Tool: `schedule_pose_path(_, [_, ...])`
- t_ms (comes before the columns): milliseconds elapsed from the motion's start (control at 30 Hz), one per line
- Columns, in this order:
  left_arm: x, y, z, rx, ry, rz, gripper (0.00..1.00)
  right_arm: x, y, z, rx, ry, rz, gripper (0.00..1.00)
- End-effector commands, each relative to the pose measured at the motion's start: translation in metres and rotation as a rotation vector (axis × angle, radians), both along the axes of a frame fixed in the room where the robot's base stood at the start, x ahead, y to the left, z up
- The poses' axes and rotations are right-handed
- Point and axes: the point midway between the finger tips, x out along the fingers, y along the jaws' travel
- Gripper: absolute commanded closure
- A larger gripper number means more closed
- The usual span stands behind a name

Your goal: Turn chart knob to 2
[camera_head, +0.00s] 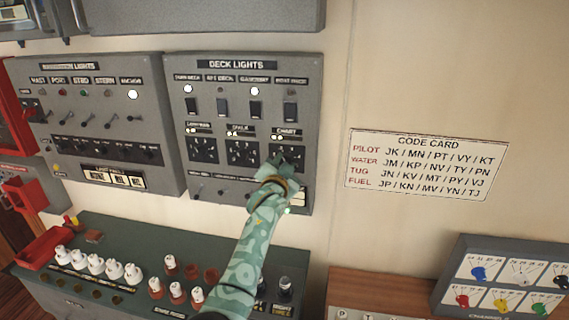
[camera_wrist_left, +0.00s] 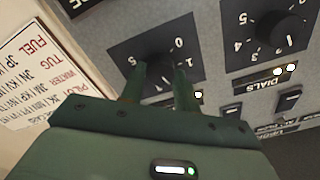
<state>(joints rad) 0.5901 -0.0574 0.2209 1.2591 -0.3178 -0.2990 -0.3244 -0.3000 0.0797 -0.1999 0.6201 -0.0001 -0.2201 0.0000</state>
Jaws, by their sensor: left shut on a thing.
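The chart dial plate (camera_head: 288,150) is the right one of three black dial plates on the deck lights panel, under the label CHART. My left gripper (camera_head: 279,163) is at this plate and covers its lower middle. In the left wrist view, the two fingers of my left gripper (camera_wrist_left: 158,88) reach onto the middle of the chart dial plate (camera_wrist_left: 150,48), shut on the chart knob. My right gripper is not in view.
The dials knob (camera_wrist_left: 277,30) sits close beside the chart dial. Switches (camera_head: 255,108) are above, and small levers below. The code card (camera_head: 425,165) is on the wall to the right. A console (camera_head: 130,235) with white and red-brown pieces stands below.

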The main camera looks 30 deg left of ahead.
Motion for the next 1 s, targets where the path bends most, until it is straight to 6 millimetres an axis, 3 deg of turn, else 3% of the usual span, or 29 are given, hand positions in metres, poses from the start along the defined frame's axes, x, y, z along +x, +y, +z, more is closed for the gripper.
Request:
schedule_pose_path(733, [-0.0003, -0.0002, -0.0033, -0.086, -0.015, 0.0, 0.91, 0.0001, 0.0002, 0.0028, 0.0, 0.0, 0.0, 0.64])
schedule_pose_path(767, [-0.0003, -0.0002, -0.0033, -0.086, -0.015, 0.0, 0.63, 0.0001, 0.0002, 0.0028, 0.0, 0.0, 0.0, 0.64])
schedule_pose_path(800, [-0.0004, -0.0002, -0.0031, -0.086, -0.016, 0.0, 0.52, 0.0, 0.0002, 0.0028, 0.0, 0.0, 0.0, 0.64])
schedule_pose_path(833, [-0.0003, -0.0002, -0.0029, -0.086, -0.016, 0.0, 0.47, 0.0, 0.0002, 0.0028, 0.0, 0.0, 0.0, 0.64])
schedule_pose_path(1000, [-0.0002, -0.0001, -0.0016, -0.085, -0.018, 0.0, 0.47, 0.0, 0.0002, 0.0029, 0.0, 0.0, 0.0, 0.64])
